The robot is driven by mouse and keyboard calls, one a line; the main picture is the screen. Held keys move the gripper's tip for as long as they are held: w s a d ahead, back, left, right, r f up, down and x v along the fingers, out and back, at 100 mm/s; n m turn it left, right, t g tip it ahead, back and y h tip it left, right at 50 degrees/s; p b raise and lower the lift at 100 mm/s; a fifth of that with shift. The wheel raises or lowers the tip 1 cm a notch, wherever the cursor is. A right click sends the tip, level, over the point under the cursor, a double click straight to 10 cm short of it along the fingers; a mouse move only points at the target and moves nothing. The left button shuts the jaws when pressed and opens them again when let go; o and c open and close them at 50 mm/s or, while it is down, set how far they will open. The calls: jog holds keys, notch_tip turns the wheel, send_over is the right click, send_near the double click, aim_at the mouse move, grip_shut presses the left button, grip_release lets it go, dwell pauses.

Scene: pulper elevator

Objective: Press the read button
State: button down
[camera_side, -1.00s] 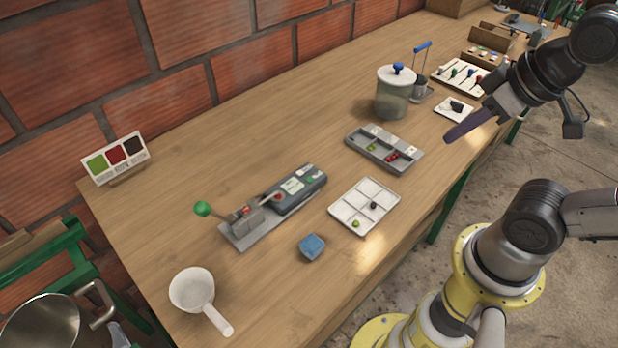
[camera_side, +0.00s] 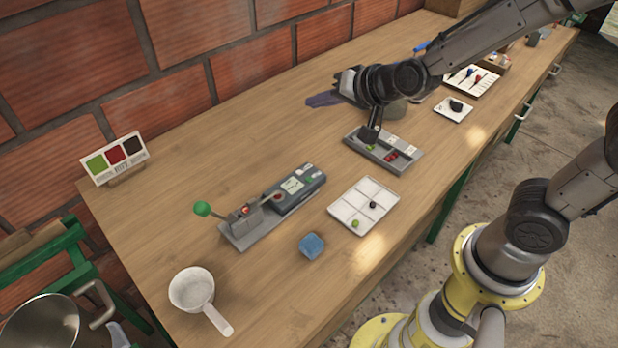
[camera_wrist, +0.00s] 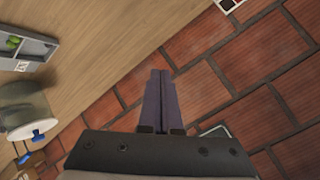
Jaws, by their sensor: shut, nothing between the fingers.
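A dark grey meter (camera_side: 297,188) with a pale screen lies on the table in the side view, at the end of a grey base with a green-knobbed lever (camera_side: 203,208). Small marks show on the meter's top, but they are too small to tell which is the read button. My gripper (camera_side: 309,101) has purple fingers and is shut and empty. It is above the back of the table near the brick wall, beyond the meter and apart from it. In the wrist view the closed fingers (camera_wrist: 160,74) point toward the wall, and the meter is not seen.
A grey compartment tray (camera_side: 368,156) lies below my wrist. A lidded jar (camera_wrist: 24,108) stands near it, mostly hidden by my arm in the side view. A white divided tray (camera_side: 363,206), blue block (camera_side: 311,246) and white scoop (camera_side: 193,289) lie nearer.

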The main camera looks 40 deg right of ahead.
jog(key=g, duration=0.2)
send_over(309, 179)
notch_tip(309, 179, down, 7)
jog(key=shift+s+f+n, duration=0.3)
jog(key=shift+s+f, duration=0.2)
jog(key=shift+s, duration=0.05)
jog(key=shift+f, duration=4.4)
jog(key=shift+f, duration=0.15)
jog(key=shift+f, duration=0.25)
